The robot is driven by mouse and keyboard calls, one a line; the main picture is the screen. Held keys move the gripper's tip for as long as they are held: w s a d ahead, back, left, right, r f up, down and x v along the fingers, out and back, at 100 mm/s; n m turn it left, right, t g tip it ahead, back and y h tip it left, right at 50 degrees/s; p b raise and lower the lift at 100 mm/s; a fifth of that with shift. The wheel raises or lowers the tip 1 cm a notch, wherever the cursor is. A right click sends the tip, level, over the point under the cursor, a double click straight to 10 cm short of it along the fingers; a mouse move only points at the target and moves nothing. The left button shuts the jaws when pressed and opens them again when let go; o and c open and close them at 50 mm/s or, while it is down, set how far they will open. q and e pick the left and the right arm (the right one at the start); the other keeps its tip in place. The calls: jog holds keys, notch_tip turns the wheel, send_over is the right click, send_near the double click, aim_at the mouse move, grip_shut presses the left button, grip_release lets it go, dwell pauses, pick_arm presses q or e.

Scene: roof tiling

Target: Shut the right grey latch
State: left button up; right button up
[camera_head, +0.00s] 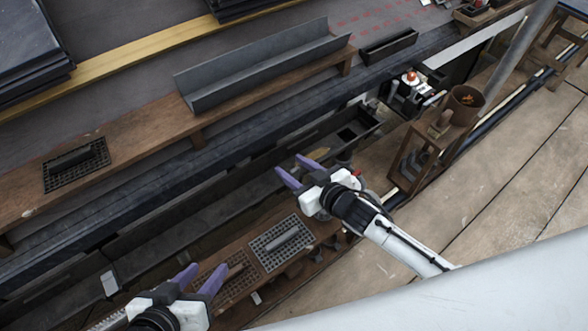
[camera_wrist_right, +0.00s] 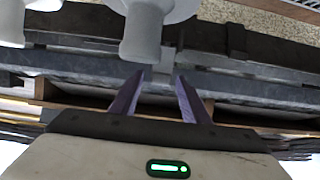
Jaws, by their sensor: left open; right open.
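I cannot clearly identify the right grey latch in either view. A small light-grey piece (camera_head: 109,283) sits along the dark gutter channel at lower left; I cannot tell whether it is a latch. My right gripper (camera_head: 290,165) is open and empty above the gutter, its purple fingers pointing up-left. In the right wrist view, the fingers (camera_wrist_right: 158,78) stand apart with nothing between them, in front of long grey rails (camera_wrist_right: 255,91). My left gripper (camera_head: 204,270) is open and empty at lower left, beside a plank with dark grids.
A loose grey gutter section (camera_head: 262,68) lies on the upper wooden plank (camera_head: 130,148). A black grid (camera_head: 76,165) is on that plank, and another grid (camera_head: 281,243) lies between my grippers. A brown pot (camera_head: 464,104) stands at right. Wooden decking (camera_head: 480,190) is mostly clear.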

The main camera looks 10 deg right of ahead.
jog(key=shift+c, duration=0.2)
jog(key=c, duration=1)
dwell(0.6)
jog(key=o, duration=1)
jog(key=shift+o, duration=0.2)
jog(key=shift+s+r, duration=0.1)
jog(key=shift+s, duration=0.05)
jog(key=p+v, duration=0.3)
jog(key=v, duration=0.5)
jog(key=shift+s+d+r+p, duration=0.15)
jog(key=shift+s+p, duration=0.1)
jog(key=shift+p, duration=0.1)
pick_arm(q)
jog(key=shift+s+a+r+n+t+y, duration=0.2)
jog(key=shift+s+a+r+t, duration=0.15)
jog(key=shift+a+r, duration=0.3)
jog(key=shift+s+a+r+n+t+y, duration=0.1)
jog(key=shift+s+a+r+n+t, duration=0.15)
jog(key=shift+a+r+t, duration=0.35)
pick_arm(e)
jog(key=shift+s+d+r, duration=0.2)
jog(key=shift+s+d, duration=0.05)
jog(key=shift+s, duration=0.3)
